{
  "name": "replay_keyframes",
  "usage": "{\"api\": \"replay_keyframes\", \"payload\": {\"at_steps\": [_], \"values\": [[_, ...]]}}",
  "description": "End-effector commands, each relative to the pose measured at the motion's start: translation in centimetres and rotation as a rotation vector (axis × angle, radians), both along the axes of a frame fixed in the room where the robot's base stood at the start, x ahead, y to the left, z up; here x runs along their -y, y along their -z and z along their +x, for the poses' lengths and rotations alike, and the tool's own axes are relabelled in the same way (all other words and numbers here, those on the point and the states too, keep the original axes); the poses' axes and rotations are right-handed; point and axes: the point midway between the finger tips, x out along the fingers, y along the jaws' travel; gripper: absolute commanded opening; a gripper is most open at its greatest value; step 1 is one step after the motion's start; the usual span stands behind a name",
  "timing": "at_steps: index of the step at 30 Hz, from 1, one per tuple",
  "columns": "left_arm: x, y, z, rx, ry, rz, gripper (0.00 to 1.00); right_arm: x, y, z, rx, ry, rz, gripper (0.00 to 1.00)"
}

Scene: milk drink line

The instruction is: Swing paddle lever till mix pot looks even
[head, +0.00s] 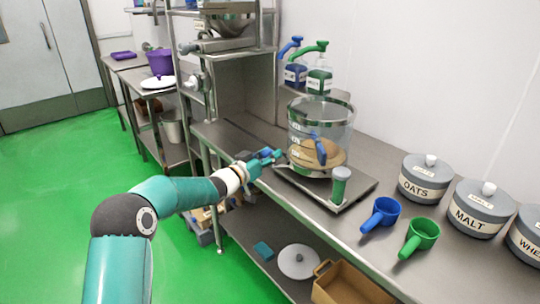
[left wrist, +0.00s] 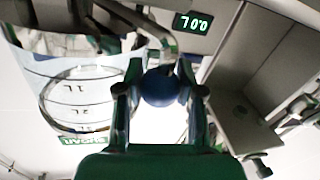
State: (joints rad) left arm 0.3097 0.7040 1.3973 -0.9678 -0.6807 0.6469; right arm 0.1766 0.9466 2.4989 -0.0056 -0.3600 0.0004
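The mix pot (head: 322,112) is a clear vessel with a metal rim on a grey stand. It holds a tan mix, and a blue paddle (head: 319,148) stands in it. Whether the mix is even cannot be told. My left gripper (head: 266,158) is at the stand's left side, at the table edge. In the left wrist view a round blue knob (left wrist: 161,87) sits between its fingers, which look shut on it. The pot's marked wall (left wrist: 80,98) shows upside down there. The rest of the lever is mostly hidden by my gripper. My right gripper is not in view.
A lit display (left wrist: 193,23) shows in the wrist view. A blue scoop (head: 382,212), a green scoop (head: 420,236) and lidded tins, including oats (head: 424,180) and malt (head: 476,212), stand right. Pump bottles (head: 319,78) stand behind the pot. A cardboard box (head: 345,285) is below.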

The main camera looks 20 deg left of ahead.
Motion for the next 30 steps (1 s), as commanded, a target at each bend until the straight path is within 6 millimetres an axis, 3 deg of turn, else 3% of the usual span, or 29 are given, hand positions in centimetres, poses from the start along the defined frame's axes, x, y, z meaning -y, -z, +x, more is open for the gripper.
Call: {"api": "replay_keyframes", "payload": {"at_steps": [1, 4, 17, 23, 30], "values": [[-0.3, 0.0, 0.0, -0.001, -0.006, -0.001, 0.45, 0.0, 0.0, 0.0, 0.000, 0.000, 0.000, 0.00], [-0.1, 0.0, 0.0, -0.001, -0.003, -0.001, 0.62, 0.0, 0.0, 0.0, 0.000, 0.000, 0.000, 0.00], [-0.1, 0.0, -0.4, -0.001, 0.001, -0.001, 0.63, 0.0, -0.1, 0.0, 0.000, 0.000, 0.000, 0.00], [-0.6, 0.0, -2.6, -0.001, 0.000, -0.002, 0.63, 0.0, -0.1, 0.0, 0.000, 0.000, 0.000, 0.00], [-1.9, 0.1, -7.2, -0.003, -0.002, 0.000, 0.63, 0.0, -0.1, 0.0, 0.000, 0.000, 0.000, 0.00]]}}
